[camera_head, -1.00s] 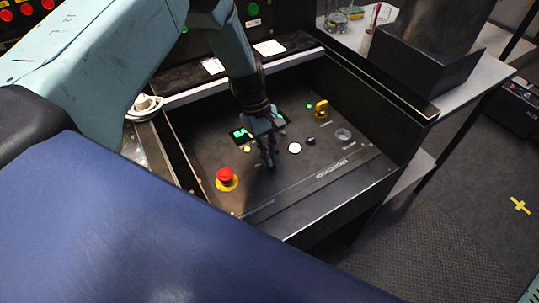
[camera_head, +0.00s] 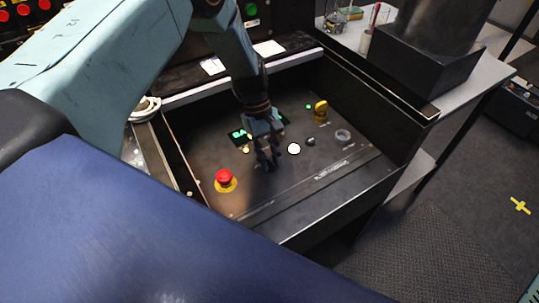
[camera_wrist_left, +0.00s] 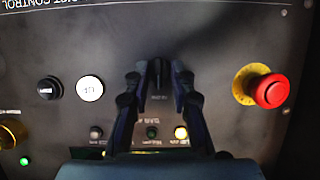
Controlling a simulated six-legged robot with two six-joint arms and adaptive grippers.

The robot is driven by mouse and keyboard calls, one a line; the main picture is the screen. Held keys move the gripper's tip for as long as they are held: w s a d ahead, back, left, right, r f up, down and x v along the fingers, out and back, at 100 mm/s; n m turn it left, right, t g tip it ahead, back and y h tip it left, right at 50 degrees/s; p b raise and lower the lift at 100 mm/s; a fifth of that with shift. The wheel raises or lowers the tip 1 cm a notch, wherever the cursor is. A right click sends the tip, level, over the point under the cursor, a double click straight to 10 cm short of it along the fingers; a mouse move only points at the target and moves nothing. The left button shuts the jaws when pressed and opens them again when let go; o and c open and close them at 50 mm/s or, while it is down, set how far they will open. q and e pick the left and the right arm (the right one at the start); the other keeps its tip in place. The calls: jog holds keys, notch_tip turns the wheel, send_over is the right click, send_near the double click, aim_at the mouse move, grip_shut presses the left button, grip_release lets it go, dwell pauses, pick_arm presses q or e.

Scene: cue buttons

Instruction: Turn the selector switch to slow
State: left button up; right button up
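The selector switch (camera_wrist_left: 157,73) is a small black knob on the dark control panel (camera_head: 215,150). In the left wrist view it stands between the fingertips of my left gripper (camera_wrist_left: 155,78), with a finger on each side and dark gaps beside it. In the head view my left gripper (camera_head: 268,163) points down at the panel, left of the white button (camera_head: 294,149), and hides the switch. The fingers are apart. I cannot tell whether they touch the knob. The small lettering near it is too blurred to read. My right gripper is not in view.
A red mushroom button (camera_head: 224,176) on a yellow base stands left of my gripper. A dark button (camera_head: 311,141), a yellow knob (camera_head: 320,109) and a clear round control (camera_head: 343,135) lie to the right. Raised walls (camera_head: 372,97) edge the panel.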

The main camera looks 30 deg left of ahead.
pick_arm(q)
jog(key=shift+o, duration=0.3)
jog(key=shift+r, duration=0.25)
jog(key=shift+w+a+r, duration=0.1)
jog(key=shift+w+r, duration=0.05)
jog(key=shift+r, duration=0.05)
jog(key=v, duration=1.1)
jog(key=shift+r, duration=0.2)
